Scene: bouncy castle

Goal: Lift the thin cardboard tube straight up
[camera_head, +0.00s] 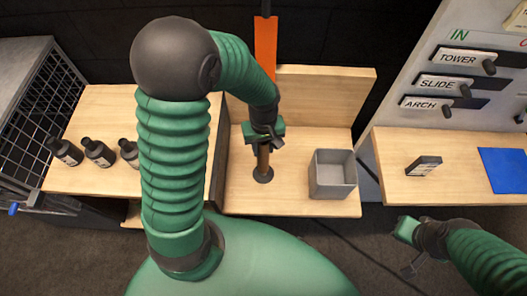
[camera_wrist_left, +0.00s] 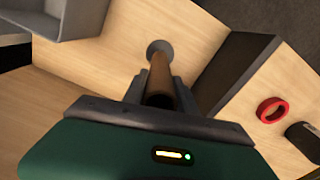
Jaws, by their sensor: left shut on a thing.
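The thin cardboard tube (camera_head: 263,158) is brown and stands upright over a dark round base (camera_head: 263,175) on the wooden bench. My left gripper (camera_head: 263,139) is shut around the tube's upper part, seen from above. In the left wrist view, the brown tube (camera_wrist_left: 160,78) runs between the grey fingers of my left gripper (camera_wrist_left: 162,92) toward the round grey base (camera_wrist_left: 160,48). Whether the tube's lower end touches the base is hard to tell. My right gripper (camera_head: 409,250) is at the lower right, away from the tube; its jaws are unclear.
A grey open box (camera_head: 334,174) stands right of the tube. Several dark bottles (camera_head: 98,153) stand on the left bench. A red ring (camera_wrist_left: 272,110) lies there in the wrist view. A small dark block (camera_head: 423,166) and a blue mat (camera_head: 504,169) are on the right table.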

